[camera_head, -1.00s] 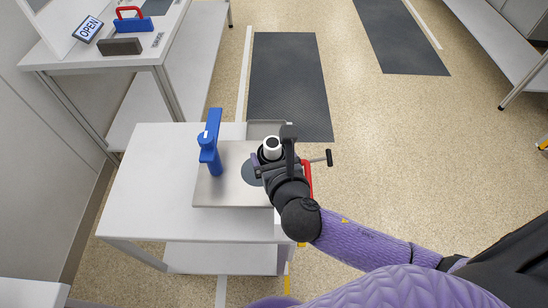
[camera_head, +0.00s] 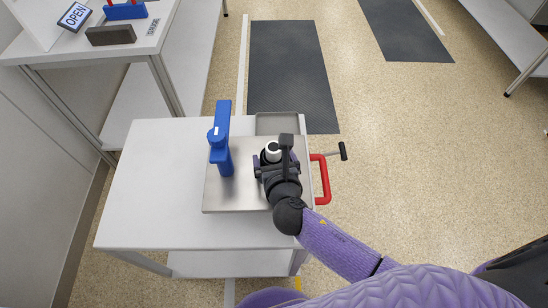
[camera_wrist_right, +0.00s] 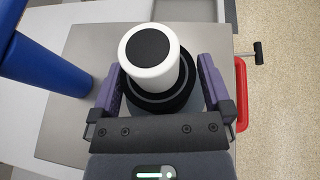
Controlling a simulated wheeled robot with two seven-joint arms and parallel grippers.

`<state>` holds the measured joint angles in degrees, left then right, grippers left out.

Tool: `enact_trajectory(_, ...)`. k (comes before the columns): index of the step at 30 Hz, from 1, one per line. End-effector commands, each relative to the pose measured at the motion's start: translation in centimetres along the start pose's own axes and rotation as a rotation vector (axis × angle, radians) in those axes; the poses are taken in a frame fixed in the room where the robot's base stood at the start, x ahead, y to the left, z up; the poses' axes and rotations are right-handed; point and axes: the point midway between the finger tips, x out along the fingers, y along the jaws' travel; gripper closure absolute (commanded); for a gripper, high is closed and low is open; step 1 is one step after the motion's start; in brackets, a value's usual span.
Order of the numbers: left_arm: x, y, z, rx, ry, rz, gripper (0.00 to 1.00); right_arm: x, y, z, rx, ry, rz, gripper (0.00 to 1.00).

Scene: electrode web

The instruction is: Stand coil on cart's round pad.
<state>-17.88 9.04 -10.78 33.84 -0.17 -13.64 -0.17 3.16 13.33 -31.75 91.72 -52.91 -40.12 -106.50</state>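The coil is a black roll with a white core and dark centre. It is upright in the right wrist view (camera_wrist_right: 150,60) and shows from above in the head view (camera_head: 273,149). My right gripper (camera_head: 273,164) has its purple fingers on opposite sides of the black roll, and it is shut on the coil. The coil is over the right part of the cart's metal plate (camera_head: 240,196). The round pad is mostly or wholly hidden under my gripper and the coil. I cannot tell whether the coil touches it. My left gripper is not in view.
A blue post (camera_head: 221,140) stands on the plate, left of the coil. A red handle (camera_head: 323,180) is at the cart's right side. A shallow grey tray (camera_head: 276,124) lies behind the plate. The white cart top (camera_head: 150,190) is bare at left.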

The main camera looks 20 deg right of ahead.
Motion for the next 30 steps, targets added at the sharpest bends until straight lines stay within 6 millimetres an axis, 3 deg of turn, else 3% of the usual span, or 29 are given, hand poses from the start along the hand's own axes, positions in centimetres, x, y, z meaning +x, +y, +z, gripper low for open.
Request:
enact_trajectory(8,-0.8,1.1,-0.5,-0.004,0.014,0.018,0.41,-1.2,0.0,0.5,0.000,-0.004,0.002,0.00)
enact_trajectory(21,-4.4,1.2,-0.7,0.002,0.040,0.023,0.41,-10.9,0.0,0.5,-0.001,-0.003,0.001,0.00)
enact_trajectory(30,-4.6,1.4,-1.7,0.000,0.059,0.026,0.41,-12.1,0.0,0.3,0.000,-0.005,0.000,0.00)
